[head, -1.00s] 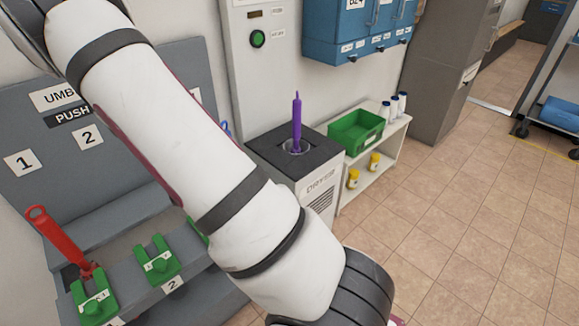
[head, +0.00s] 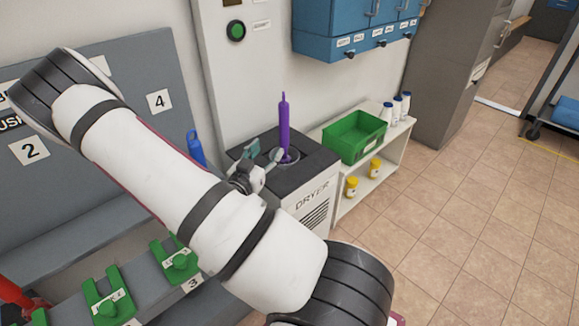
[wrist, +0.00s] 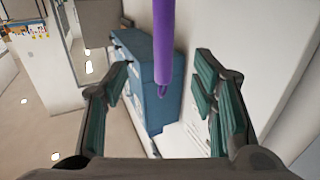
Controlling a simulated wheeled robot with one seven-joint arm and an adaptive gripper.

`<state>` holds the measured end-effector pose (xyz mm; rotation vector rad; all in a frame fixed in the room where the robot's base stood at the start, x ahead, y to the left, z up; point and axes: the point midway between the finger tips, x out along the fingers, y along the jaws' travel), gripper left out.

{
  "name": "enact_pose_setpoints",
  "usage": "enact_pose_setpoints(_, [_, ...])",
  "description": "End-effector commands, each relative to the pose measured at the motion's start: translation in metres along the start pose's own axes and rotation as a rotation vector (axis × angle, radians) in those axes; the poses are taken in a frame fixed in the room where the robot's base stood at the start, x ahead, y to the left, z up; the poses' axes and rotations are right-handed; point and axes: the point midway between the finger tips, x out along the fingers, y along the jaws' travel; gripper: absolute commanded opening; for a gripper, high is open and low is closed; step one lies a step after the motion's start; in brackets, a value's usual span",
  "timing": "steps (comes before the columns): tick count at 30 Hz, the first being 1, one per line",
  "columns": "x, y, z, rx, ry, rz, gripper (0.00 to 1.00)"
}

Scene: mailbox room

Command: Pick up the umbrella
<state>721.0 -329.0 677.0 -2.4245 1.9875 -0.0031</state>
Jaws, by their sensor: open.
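A purple umbrella (head: 284,125) stands upright in the round opening on top of the dryer (head: 313,199). My gripper (head: 264,158) is open beside it, just to its left in the head view. The umbrella's lower part is hidden inside the dryer.
A blue umbrella (head: 196,149) and part of a red umbrella (head: 18,296) are at the grey rack (head: 110,193) on the left. A green bin (head: 354,137) sits on the white shelf right of the dryer. A blue cabinet (head: 360,42) hangs above. The tiled floor (head: 470,190) at right is clear.

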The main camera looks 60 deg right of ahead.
Motion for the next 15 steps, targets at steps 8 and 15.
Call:
enact_pose_setpoints(8, [0.037, 0.001, 0.001, 0.001, 0.004, 0.004, 0.53])
enact_pose_setpoints(15, [0.076, 0.0, 0.001, 0.0, 0.003, 0.002, 0.53])
